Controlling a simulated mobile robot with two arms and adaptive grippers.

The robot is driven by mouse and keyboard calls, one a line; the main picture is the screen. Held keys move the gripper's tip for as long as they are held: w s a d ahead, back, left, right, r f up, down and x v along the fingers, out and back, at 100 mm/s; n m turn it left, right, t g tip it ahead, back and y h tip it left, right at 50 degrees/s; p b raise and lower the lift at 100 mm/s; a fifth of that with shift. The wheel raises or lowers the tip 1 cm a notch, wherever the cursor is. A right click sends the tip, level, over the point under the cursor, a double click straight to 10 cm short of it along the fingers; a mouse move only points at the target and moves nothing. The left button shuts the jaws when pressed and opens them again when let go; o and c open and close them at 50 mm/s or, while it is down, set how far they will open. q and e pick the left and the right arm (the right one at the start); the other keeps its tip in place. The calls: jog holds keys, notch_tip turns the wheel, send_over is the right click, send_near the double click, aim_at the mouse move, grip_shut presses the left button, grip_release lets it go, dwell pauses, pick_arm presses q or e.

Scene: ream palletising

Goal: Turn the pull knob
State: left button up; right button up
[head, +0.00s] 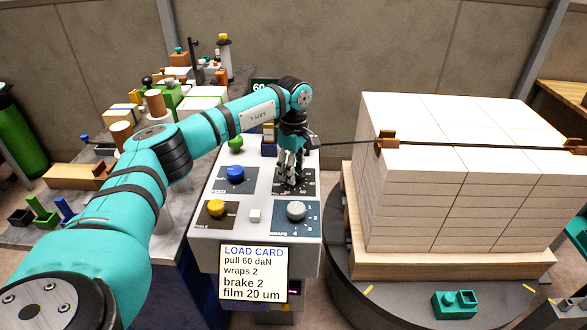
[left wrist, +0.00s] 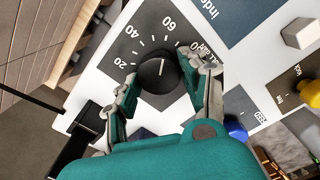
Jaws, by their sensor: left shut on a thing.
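The pull knob (left wrist: 158,73) is a black round knob on a dark dial with a white scale. A load card (head: 253,272) on the console front reads pull 60 daN. My right gripper is not in view.
A blue knob (head: 235,174), a yellow knob (head: 216,208) and a grey wraps knob (head: 296,210) sit near the gripper. A green button (head: 236,142) stands behind. A pallet stack (head: 450,190) is on the turntable (head: 345,285) at right. A cluttered bench is left.

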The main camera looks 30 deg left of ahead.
pick_arm(q)
jog(key=shift+w+r, duration=0.1)
jog(key=shift+r, duration=0.05)
jog(key=o, duration=1.1)
jog(key=shift+o, duration=0.3)
notch_tip(320, 180, up, 12)
